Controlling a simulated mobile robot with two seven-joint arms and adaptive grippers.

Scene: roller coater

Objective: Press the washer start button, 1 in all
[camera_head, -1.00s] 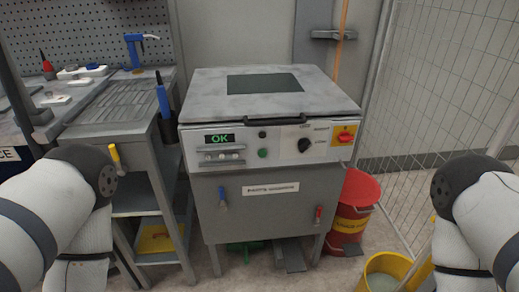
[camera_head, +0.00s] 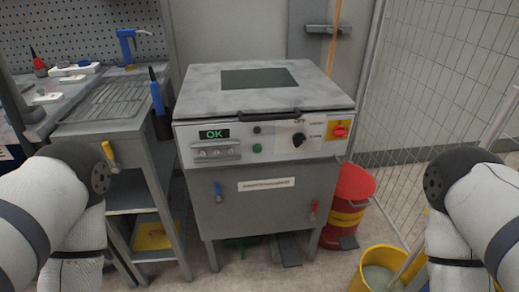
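The parts washer (camera_head: 265,185) is a grey box on legs in the middle, with its lid (camera_head: 210,95) shut. Its front panel has a display (camera_head: 214,134) reading OK in green. A green button (camera_head: 257,148) sits right of the display, below a small dark button (camera_head: 257,130). A black rotary knob (camera_head: 298,140) and a red switch on a yellow plate (camera_head: 340,130) are further right. No start label is readable. Both my arms show at the lower left and lower right, apart from the washer. Neither gripper is in view.
A grey drain bench (camera_head: 120,125) with a blue-handled brush (camera_head: 157,95) stands at left. A red bin (camera_head: 352,190) and a yellow bucket (camera_head: 383,262) stand at right, before a wire mesh fence (camera_head: 440,80). The floor in front of the washer is mostly clear.

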